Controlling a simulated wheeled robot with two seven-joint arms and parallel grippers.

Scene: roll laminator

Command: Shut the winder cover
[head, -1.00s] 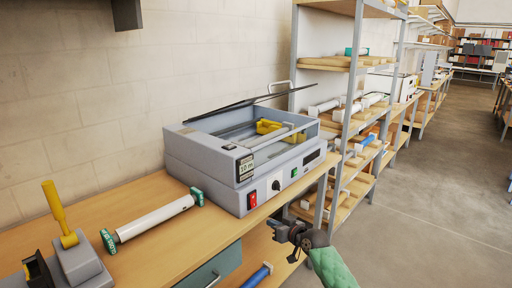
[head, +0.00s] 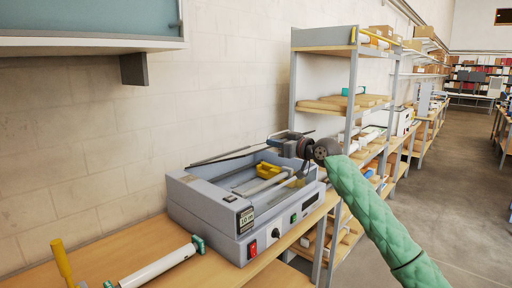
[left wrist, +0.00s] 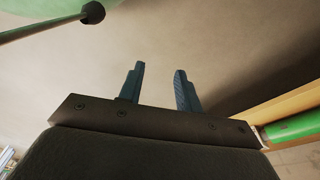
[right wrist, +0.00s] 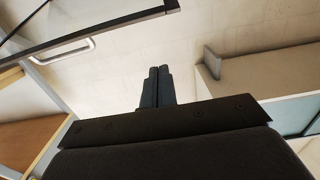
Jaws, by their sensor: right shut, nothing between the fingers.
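The roll laminator (head: 205,207) stands on the bench, its top open. Its winder cover (head: 222,156) is a thin dark-framed panel, raised at the back of the housing and tilted up. Its right part is hidden behind my right gripper (head: 277,140). That gripper is shut and empty, above the back of the laminator, by the cover. In the right wrist view, the shut fingers (right wrist: 158,75) point up at the wall; the cover's dark edge bar (right wrist: 100,32) and pale handle (right wrist: 62,52) are at upper left, apart from them. My left gripper (left wrist: 158,85) is open and empty in its wrist view.
A white roller with green ends (head: 160,267) lies on the bench left of the laminator. A yellow upright handle (head: 61,261) is at lower left. Metal shelving (head: 352,95) stands close on the right. A wall shelf (head: 80,43) overhangs at upper left.

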